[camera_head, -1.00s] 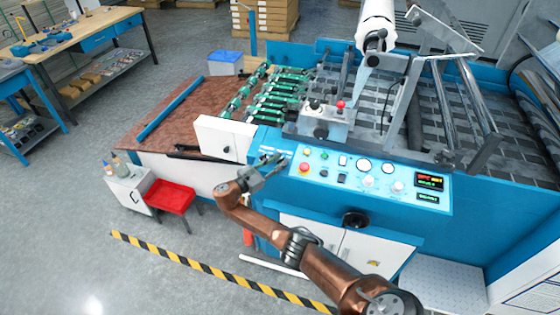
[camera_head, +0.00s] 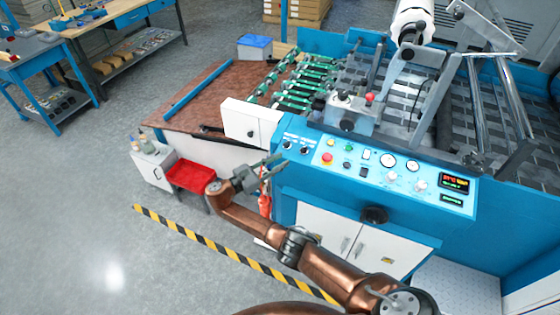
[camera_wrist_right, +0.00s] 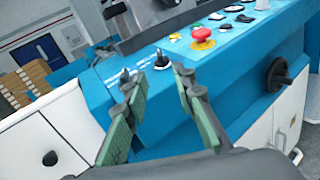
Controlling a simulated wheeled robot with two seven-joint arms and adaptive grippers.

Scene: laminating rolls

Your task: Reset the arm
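My right arm (camera_head: 330,268) is copper-coloured and comes in from the bottom right of the head view. Its gripper (camera_head: 272,166) is in front of the left end of the laminating machine's control panel (camera_head: 392,172). In the right wrist view the two green-padded fingers (camera_wrist_right: 153,74) are spread with nothing between them. Two black knobs (camera_wrist_right: 162,60) on the blue panel show beyond the fingertips, and the red stop button (camera_wrist_right: 202,34) is to their upper right. My left gripper is out of view.
The blue machine body (camera_head: 288,203) stands close to my right gripper. A white box (camera_head: 250,122) is above it, and a red stool (camera_head: 190,177) and white cabinet (camera_head: 155,168) are to its left.

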